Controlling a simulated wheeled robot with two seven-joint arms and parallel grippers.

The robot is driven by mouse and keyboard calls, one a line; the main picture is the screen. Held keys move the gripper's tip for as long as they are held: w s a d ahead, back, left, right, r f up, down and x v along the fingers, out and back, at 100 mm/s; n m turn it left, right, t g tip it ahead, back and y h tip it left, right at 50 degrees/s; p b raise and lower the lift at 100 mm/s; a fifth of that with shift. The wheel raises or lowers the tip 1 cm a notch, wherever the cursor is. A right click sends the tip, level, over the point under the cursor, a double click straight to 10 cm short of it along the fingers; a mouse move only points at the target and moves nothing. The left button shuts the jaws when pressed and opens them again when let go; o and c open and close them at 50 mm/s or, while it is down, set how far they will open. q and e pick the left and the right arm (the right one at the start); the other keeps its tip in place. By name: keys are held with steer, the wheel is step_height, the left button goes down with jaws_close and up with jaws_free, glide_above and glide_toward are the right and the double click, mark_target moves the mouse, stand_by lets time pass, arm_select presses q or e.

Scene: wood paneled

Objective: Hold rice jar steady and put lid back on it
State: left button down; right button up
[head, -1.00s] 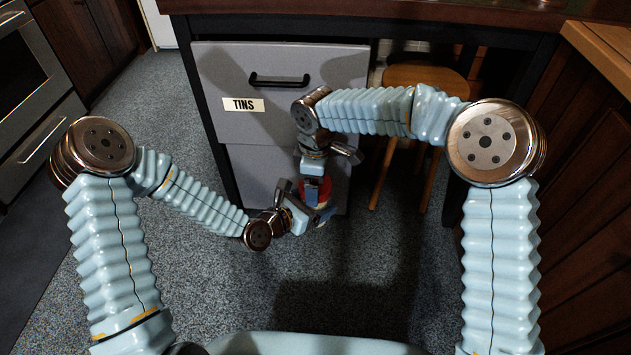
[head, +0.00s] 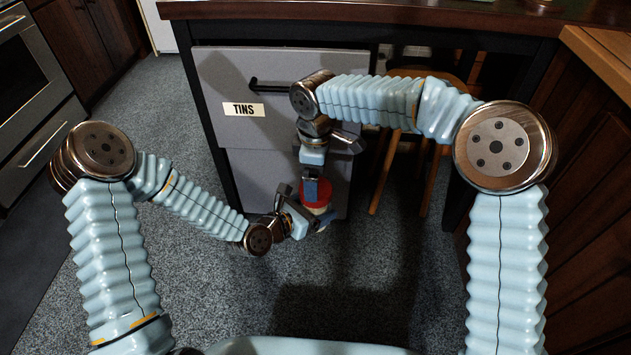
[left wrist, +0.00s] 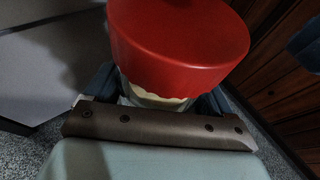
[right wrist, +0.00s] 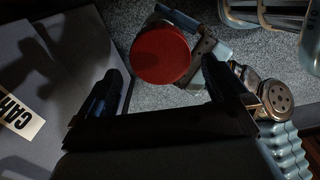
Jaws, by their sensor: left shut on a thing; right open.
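A red lid (head: 318,193) sits on top of the rice jar, below my right gripper (head: 317,182). In the left wrist view the red lid (left wrist: 180,42) covers the jar's mouth, and a pale band of the jar (left wrist: 155,99) shows beneath it. I cannot tell whether the lid is fully seated. My left gripper (head: 303,219) is shut around the jar's body from the side. In the right wrist view the round lid (right wrist: 160,54) lies beyond the open fingers of my right gripper (right wrist: 165,84), with nothing held between them.
A grey drawer unit (head: 225,150) labelled TINS (head: 244,109) stands behind the jar, under a dark wooden counter (head: 360,12). A wooden stool (head: 383,175) is to its right. An oven (head: 25,60) is at far left. Open speckled floor (head: 180,290) lies around the jar.

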mark_target(315, 210)
steer(key=n, duration=0.2)
steer(key=r+n, duration=0.1)
steer(key=n, duration=0.1)
steer(key=shift+s+a, duration=0.2)
steer(key=n, duration=0.1)
steer(key=r+n, duration=0.1)
steer(key=n, duration=0.2)
steer(key=shift+w+d+r, duration=0.1)
steer(key=shift+r, duration=0.2)
steer(key=shift+w+d+r+n, duration=0.15)
steer(key=shift+r+n, duration=0.4)
steer(key=shift+n, duration=0.45)
steer(key=shift+f, duration=4.05)
